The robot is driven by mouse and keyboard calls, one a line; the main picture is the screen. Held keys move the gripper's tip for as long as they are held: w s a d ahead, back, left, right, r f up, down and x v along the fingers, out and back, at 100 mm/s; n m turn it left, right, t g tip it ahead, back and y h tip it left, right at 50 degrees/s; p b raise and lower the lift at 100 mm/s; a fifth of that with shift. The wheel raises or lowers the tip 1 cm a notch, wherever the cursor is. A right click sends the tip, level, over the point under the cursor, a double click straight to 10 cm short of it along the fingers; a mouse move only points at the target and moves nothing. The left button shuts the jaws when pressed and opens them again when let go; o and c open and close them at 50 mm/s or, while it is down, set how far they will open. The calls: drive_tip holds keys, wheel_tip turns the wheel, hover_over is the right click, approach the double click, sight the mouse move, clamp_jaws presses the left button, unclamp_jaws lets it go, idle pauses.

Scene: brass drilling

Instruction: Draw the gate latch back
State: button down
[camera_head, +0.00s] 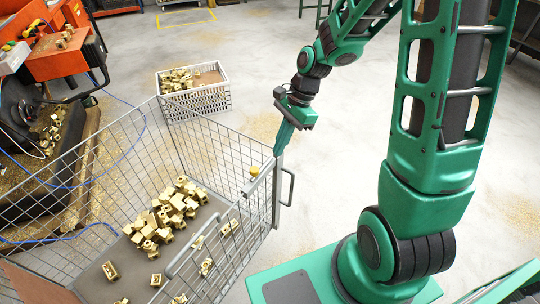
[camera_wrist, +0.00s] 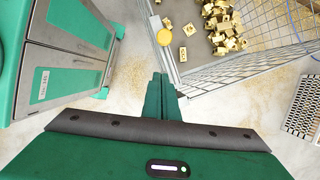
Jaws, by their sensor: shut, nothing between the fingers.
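The latch shows as a round yellow knob (camera_head: 254,171) on the top of the wire cage's gate side (camera_head: 235,205), close to the right corner post. The knob also shows in the wrist view (camera_wrist: 164,37), just ahead of the fingertips. My gripper (camera_head: 279,150) points down by the corner post, to the right of the knob and slightly above it in the head view. Its green fingers (camera_wrist: 160,80) are closed together with nothing between them. A gap shows between the fingertips and the knob in the wrist view. The latch's bolt is too small to make out.
Brass fittings (camera_head: 165,215) lie heaped inside the cage. A grey handle (camera_head: 289,187) sticks out from the corner post. A white crate (camera_head: 200,103) of brass parts stands on the floor behind. A machine (camera_head: 45,120) stands at left.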

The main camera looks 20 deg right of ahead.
drive_tip(key=v, duration=0.6)
drive_tip(key=shift+d+r, duration=0.15)
drive_tip(key=shift+r, duration=0.05)
drive_tip(key=shift+w, duration=0.15)
drive_tip(key=s+d+r+n+h, duration=0.1)
drive_tip(key=s+d+r+n, duration=0.1)
drive_tip(key=s, duration=0.6)
drive_tip(key=s+d+r+n+h, duration=0.1)
drive_tip(key=s+d+r+n, duration=0.1)
drive_tip(key=s+d+n, duration=0.2)
drive_tip(key=s+d+r+n+h, duration=0.1)
drive_tip(key=s+d+r+n, duration=0.2)
drive_tip(key=s+d, duration=0.5)
drive_tip(key=s, duration=0.3)
drive_tip(key=shift+s+d+n+h, duration=0.15)
drive_tip(key=shift+s+n+h, duration=0.15)
drive_tip(key=shift+n+h, duration=0.1)
drive_tip(key=shift+r+t, duration=0.15)
drive_tip(key=shift+t, duration=0.15)
